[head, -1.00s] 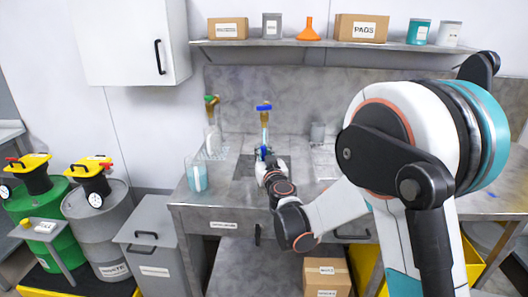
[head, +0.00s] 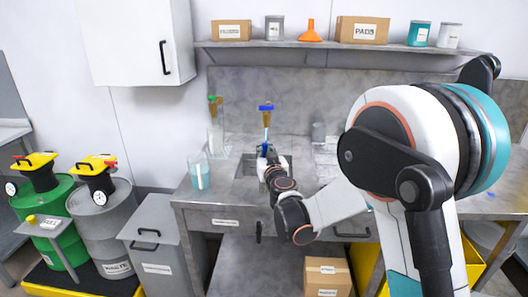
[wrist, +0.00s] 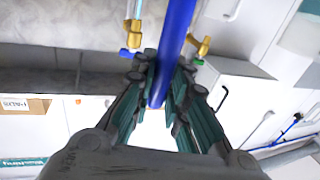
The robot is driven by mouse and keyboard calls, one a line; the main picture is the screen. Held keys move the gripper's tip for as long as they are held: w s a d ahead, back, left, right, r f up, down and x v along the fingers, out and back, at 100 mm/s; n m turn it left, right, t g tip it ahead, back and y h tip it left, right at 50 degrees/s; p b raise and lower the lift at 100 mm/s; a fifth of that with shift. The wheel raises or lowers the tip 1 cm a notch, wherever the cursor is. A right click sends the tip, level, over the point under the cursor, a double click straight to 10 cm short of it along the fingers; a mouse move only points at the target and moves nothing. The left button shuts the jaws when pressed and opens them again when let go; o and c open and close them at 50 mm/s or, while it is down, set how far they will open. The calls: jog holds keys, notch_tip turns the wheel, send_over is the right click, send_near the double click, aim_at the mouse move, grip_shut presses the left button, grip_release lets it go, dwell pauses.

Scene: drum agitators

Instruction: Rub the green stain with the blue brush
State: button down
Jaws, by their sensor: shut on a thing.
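My gripper (head: 266,157) is over the grey counter (head: 240,188), at the sink area below the blue-handled tap (head: 266,107). In the wrist view my gripper (wrist: 160,80) is shut on the blue brush (wrist: 178,35), whose long blue handle runs up between the dark fingers. In the head view only a small blue part of the brush shows at the fingertips. I cannot make out the brush's bristles. I cannot make out the green stain in either view; my gripper and arm hide part of the counter.
A green-handled tap (head: 213,99) and a clear beaker (head: 198,172) stand left of my gripper. A grey container (head: 318,132) is to the right. Drums (head: 101,225) stand at lower left.

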jog(key=shift+w+r+p, duration=0.1)
jog(key=shift+r+p, duration=1.75)
jog(key=shift+r, duration=1.95)
jog(key=shift+d, duration=0.15)
